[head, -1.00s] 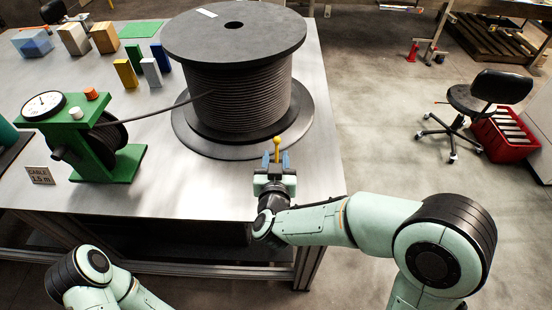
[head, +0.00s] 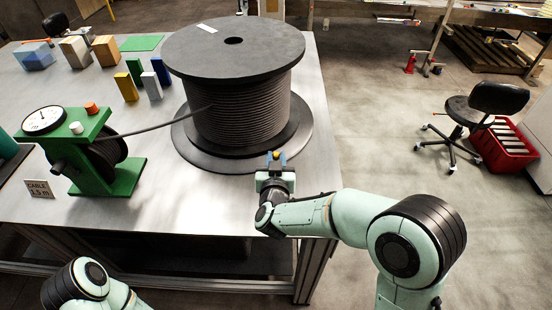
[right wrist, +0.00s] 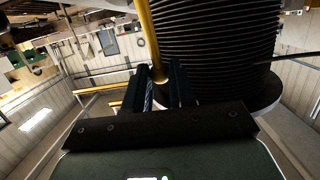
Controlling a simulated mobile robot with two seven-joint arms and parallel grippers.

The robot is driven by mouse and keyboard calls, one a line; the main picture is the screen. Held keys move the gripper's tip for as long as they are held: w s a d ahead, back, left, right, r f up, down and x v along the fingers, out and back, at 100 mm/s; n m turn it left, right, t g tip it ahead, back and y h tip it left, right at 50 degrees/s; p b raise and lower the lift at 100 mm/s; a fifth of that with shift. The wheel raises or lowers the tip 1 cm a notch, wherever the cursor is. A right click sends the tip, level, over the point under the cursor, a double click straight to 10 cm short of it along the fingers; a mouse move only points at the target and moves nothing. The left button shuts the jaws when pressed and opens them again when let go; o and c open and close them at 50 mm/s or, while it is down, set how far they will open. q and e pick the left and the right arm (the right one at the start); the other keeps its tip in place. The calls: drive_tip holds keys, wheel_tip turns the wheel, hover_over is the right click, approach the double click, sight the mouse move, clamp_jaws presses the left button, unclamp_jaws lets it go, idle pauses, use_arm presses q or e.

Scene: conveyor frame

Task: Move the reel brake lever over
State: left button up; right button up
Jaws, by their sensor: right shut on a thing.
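The big black cable reel (head: 235,110) stands on a round base (head: 190,140) on the metal table. The yellow-knobbed brake lever (head: 276,155) is at the front right of that base. My right gripper (head: 275,160) is at the lever, its fingers around it just below the knob. In the right wrist view the yellow lever rod (right wrist: 150,38) runs between the two dark fingers of the right gripper (right wrist: 160,80), which are shut on it. The reel (right wrist: 215,45) is close behind. My left arm shows at the bottom left of the head view, but its gripper is out of view.
A green cable counter (head: 110,165) with a dial stands left of the reel, and the cable (head: 160,128) runs between them. Colored blocks (head: 127,87) stand behind. The table (head: 225,205) is bare in front of the reel.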

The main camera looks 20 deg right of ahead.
drive_tip(key=shift+v, duration=1.25)
drive_tip(key=shift+r, duration=0.1)
use_arm(q)
drive_tip(key=shift+s+f, duration=0.3)
drive_tip(key=shift+f, duration=0.05)
use_arm(e)
drive_tip(key=shift+v, duration=1.65)
use_arm(q)
drive_tip(key=shift+b, duration=0.3)
use_arm(e)
drive_tip(key=shift+s+f, duration=0.1)
drive_tip(key=shift+f, duration=0.15)
